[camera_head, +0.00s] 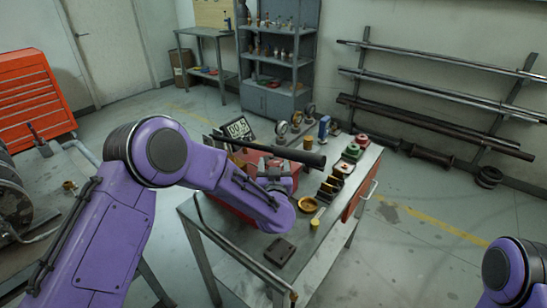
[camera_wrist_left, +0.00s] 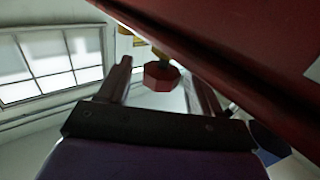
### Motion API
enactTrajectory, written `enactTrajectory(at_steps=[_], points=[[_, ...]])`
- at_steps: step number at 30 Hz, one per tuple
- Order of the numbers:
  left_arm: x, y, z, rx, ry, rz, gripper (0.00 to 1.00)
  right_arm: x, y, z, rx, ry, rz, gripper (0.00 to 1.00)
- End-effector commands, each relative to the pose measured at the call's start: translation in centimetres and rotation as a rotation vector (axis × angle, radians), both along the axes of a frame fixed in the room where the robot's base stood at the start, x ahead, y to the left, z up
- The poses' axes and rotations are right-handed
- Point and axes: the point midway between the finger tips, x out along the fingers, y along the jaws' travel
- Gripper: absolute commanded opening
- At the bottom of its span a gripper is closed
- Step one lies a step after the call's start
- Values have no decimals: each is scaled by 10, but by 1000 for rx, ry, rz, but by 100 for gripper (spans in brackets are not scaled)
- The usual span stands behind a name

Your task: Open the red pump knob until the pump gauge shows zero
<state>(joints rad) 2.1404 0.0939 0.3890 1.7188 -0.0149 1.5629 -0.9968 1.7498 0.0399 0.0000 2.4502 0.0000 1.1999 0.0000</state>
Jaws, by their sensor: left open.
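The red knob (camera_wrist_left: 160,76) shows in the left wrist view between the fingers of my open left gripper (camera_wrist_left: 160,68). There is a visible gap on each side of the knob. A brass-coloured part shows behind it, and a long dark red body crosses the upper right. In the head view, my purple left arm reaches over the workbench to the red pump (camera_head: 230,207) and covers much of it. The knob and left fingertips cannot be made out there. The digital pump gauge (camera_head: 238,129) faces me, but I cannot read its digits surely. My right gripper is out of view.
A black bar (camera_head: 268,149) extends above the pump. Round gauges, valves and small parts crowd the right and back of the workbench (camera_head: 255,260). A dark flat block (camera_head: 279,251) lies near its front. Open floor lies to the right.

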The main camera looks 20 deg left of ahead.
Motion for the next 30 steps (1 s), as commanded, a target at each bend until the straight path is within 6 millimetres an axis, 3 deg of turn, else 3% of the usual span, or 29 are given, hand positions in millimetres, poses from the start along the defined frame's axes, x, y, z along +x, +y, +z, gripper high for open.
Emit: enactTrajectory(at_steps=[6,14,18,19,30], points=[[23,9,0,0,0,1,65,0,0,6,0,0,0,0],[25,10,0,0,0,2,65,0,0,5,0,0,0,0],[25,9,0,0,0,1,19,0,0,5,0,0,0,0],[25,9,0,0,0,1,13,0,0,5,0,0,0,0],[24,9,-1,0,0,49,13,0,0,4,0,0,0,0]])
